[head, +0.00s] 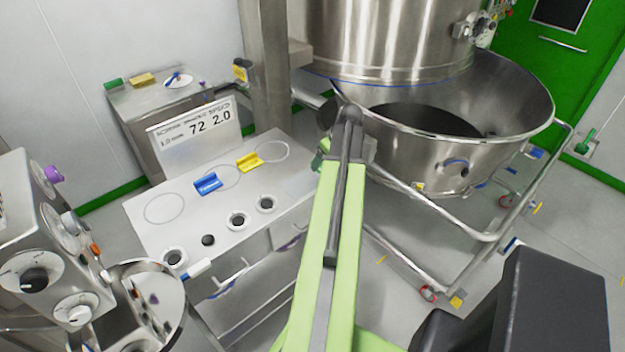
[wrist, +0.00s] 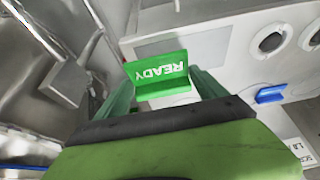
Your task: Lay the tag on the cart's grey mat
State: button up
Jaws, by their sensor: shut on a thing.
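The tag is a green bent plate marked READY (wrist: 158,70), upside down in the wrist view. My gripper (wrist: 163,87) is shut on it, with a green finger at each side. A plain grey rectangle (wrist: 208,46), which looks like the grey mat, lies on the cart's pale top just beyond the tag; the tag covers part of its near side. I cannot tell the height of the tag above it. In the head view my arm hides the mat, and only a bit of green shows by the cart's right end. The cart's top (head: 140,209) shows left of my arm.
A blue tag (head: 208,184) and a yellow tag (head: 249,162) stand on the cart, near outlined circles and round sockets. A sign reading 72 2.0 (head: 197,130) stands behind. A large steel bowl (head: 410,157) on a wheeled frame is close on the right.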

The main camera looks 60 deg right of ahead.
aim_at(311, 175)
jog(key=w+f, duration=0.1)
jog(key=w+f+b, duration=0.1)
jog(key=w, duration=0.1)
jog(key=shift+w+a+f+b, duration=0.3)
jog(key=shift+w+f, duration=0.05)
jog(key=shift+f, duration=0.05)
jog(key=shift+w+a, duration=0.1)
jog(key=shift+w, duration=0.35)
notch_tip(311, 175, down, 4)
jog(key=b, duration=0.4)
jog(key=shift+f, duration=0.25)
jog(key=o, duration=1.4)
jog(key=shift+r, duration=0.1)
jog(key=shift+r, duration=0.1)
